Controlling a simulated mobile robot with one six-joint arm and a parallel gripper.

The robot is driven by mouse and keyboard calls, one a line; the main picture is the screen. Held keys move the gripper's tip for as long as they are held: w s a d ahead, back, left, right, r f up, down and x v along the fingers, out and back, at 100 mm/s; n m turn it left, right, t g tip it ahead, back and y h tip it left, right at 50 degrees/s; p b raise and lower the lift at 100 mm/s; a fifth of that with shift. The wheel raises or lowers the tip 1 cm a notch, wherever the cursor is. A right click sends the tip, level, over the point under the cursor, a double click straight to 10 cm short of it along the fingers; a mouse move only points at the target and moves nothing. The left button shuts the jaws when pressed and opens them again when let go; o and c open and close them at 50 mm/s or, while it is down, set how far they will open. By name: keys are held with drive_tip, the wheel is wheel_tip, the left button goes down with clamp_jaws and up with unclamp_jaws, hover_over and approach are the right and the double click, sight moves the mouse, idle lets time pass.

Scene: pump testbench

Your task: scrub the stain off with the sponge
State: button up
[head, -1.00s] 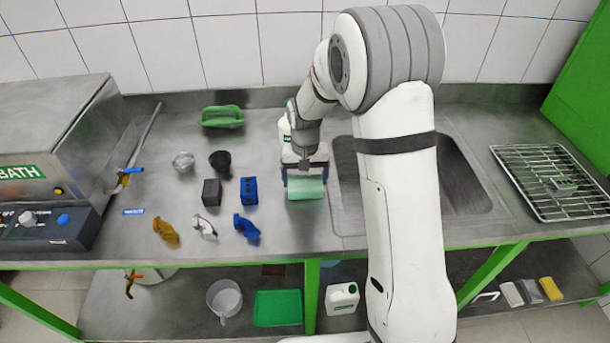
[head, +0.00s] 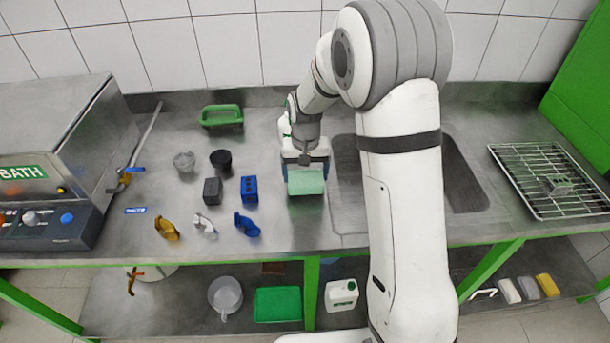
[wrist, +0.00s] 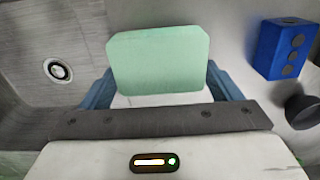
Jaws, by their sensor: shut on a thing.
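A pale green sponge (head: 306,182) is in my gripper (head: 305,172), low over the steel counter just left of the sink. In the wrist view the sponge (wrist: 160,62) sits between the two blue fingers of my gripper (wrist: 160,85), which are shut on its sides. I cannot tell whether the sponge touches the counter. No stain can be made out; the sponge and my arm hide part of the surface.
The sink (head: 462,180) lies right of the sponge, partly behind my arm. A blue block (head: 249,189), a dark block (head: 212,191) and a black cup (head: 220,161) stand to the left. A green tray (head: 221,116) is farther back. A wire rack (head: 550,180) is at right.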

sight(305, 176)
drive_tip(key=shift+r+p, duration=1.5)
drive_tip(key=shift+r, duration=1.3)
drive_tip(key=shift+s, duration=0.1)
